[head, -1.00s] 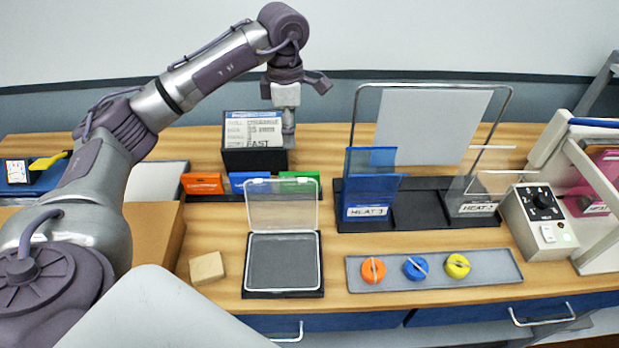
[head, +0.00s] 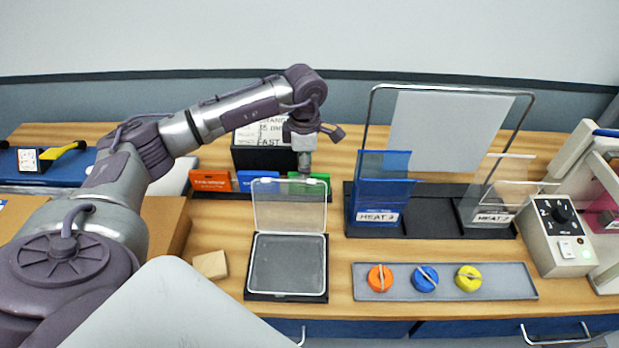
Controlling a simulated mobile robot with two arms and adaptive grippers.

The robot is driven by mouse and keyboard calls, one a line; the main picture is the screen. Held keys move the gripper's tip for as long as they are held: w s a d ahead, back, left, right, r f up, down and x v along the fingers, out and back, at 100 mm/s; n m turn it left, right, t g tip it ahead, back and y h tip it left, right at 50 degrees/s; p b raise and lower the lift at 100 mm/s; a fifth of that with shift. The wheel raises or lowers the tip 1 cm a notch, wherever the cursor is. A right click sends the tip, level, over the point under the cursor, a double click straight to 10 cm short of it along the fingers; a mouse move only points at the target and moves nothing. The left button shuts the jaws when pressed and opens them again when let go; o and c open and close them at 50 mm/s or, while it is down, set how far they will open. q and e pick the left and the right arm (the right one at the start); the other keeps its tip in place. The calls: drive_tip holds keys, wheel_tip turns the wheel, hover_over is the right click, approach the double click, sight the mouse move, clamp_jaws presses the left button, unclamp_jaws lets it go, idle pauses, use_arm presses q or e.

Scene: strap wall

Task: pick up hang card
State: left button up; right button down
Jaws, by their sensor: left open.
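Three small cards stand in a row in a low black holder (head: 240,196): an orange card (head: 211,180), a blue card (head: 256,181) and a green card (head: 318,182). Their print is too small to read, so I cannot tell which is the hang card. My left gripper (head: 305,168) points down at the green card's upper edge and hides part of it. It is open; I cannot tell whether it touches the card. My right gripper is out of view.
A black box with a printed sheet (head: 252,160) stands behind the cards. A clear-lidded case (head: 287,264) is open in front, beside a wooden block (head: 211,264). A rack with a blue panel (head: 382,190) and a tray (head: 510,283) of three colored knobs lie right.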

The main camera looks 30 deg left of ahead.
use_arm(q)
drive_tip(key=f, duration=0.1)
drive_tip(key=f+p, duration=0.1)
drive_tip(key=f, duration=0.1)
drive_tip(key=shift+s+d+f+p, duration=0.2)
drive_tip(key=shift+s+f+p, duration=0.1)
drive_tip(key=shift+p, duration=0.1)
drive_tip(key=shift+w+f, duration=0.1)
drive_tip(key=shift+f, duration=0.4)
drive_tip(key=c, duration=0.8)
